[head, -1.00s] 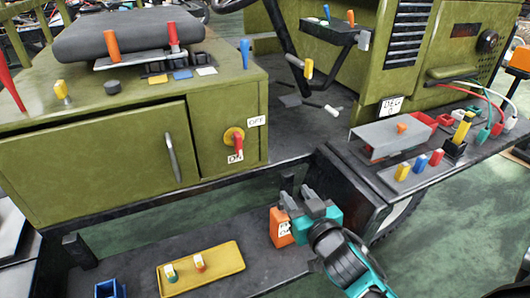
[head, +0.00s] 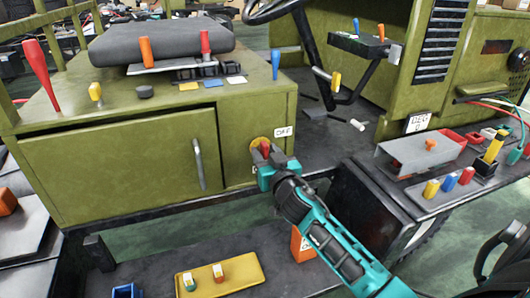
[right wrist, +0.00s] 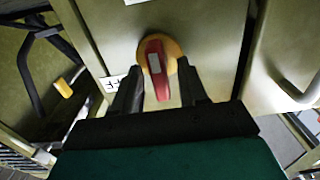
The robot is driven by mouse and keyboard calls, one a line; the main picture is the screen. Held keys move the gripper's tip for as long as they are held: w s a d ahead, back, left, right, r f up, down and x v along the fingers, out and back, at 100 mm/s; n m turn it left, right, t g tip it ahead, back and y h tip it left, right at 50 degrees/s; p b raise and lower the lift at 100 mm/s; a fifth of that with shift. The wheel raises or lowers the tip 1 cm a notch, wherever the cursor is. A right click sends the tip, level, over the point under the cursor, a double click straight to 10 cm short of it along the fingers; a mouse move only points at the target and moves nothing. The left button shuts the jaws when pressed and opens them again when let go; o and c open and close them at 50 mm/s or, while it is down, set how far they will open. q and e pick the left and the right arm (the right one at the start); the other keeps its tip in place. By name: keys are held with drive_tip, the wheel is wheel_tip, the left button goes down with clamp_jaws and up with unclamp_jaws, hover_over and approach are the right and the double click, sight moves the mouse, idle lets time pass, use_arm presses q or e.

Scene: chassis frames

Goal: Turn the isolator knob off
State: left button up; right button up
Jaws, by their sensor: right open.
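The isolator knob (head: 264,147) has a red handle on a yellow round base, on the front of the olive-green cabinet (head: 130,165). An OFF label (head: 283,132) is at its upper right in the head view. My right gripper (head: 268,160) is open in front of the knob. In the right wrist view, the red handle (right wrist: 157,75) lies between the two dark fingers, one on each side; I cannot tell whether they touch it. Part of a label (right wrist: 110,87) shows beside the left finger there. The lower label is hidden by my gripper in the head view. My left gripper is not seen.
A vertical cabinet handle (head: 199,165) is left of the knob. Below are a yellow tray (head: 240,272) and an orange box (head: 302,243), partly behind my arm. A shelf with coloured pegs (head: 425,200) stands at right.

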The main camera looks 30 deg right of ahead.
drive_tip(key=shift+w+d, duration=0.1)
drive_tip(key=shift+w, duration=0.35)
clamp_jaws()
